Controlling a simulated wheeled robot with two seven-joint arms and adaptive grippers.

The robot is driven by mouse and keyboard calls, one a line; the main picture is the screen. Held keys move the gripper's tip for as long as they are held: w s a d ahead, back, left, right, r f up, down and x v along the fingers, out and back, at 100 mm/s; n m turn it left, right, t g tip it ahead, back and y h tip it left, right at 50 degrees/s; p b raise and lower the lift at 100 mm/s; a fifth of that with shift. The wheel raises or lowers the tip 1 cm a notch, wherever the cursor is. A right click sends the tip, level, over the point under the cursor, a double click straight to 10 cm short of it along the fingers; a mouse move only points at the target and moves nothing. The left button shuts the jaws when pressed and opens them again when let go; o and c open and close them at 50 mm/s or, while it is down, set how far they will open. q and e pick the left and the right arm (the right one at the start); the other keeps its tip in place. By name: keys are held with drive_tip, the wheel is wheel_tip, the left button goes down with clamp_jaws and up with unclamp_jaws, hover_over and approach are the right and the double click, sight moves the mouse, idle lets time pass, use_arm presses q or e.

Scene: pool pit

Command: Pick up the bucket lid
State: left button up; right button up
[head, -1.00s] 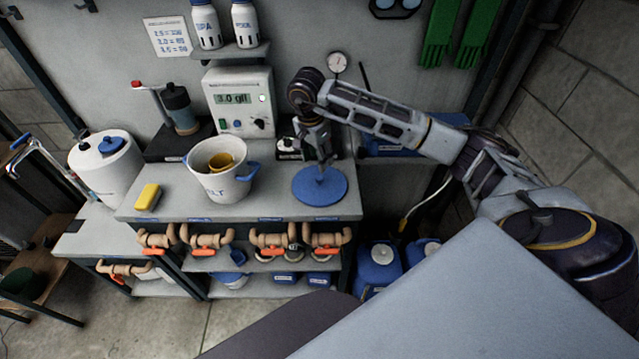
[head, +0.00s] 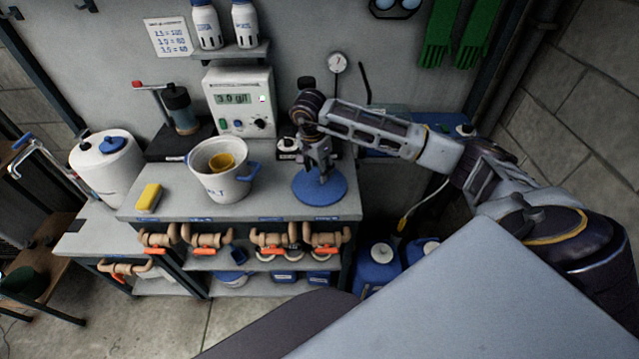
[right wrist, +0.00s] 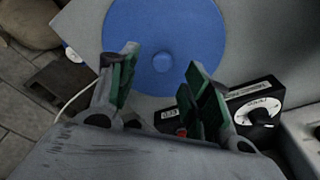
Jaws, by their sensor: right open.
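The bucket lid is a flat blue disc (head: 335,191) lying on the grey bench top, right of the white bucket (head: 218,185). In the right wrist view the lid (right wrist: 200,40) shows a small round knob at its middle. My right gripper (head: 322,178) is above the lid and hides part of it. In the right wrist view its two green-padded fingers (right wrist: 158,78) are apart, with the lid's knob just beyond the gap between them. Nothing is between the fingers. My left gripper is not in view.
A yellow scoop (head: 222,161) is in the bucket. A yellow sponge (head: 149,197) lies at the bench's left. A meter box (head: 240,100) stands behind. In the right wrist view a black dial box (right wrist: 260,112) is close to the right finger.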

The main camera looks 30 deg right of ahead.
drive_tip(key=shift+w+f, duration=0.1)
drive_tip(key=shift+f, duration=0.7)
drive_tip(key=shift+w+d+f+p, duration=0.15)
drive_tip(key=shift+f+p, duration=0.35)
drive_tip(key=shift+f, duration=0.95)
drive_tip(key=shift+c, duration=0.3)
clamp_jaws()
wheel_tip(320, 180, up, 10)
drive_tip(key=b, duration=0.1)
drive_tip(key=shift+r, duration=0.1)
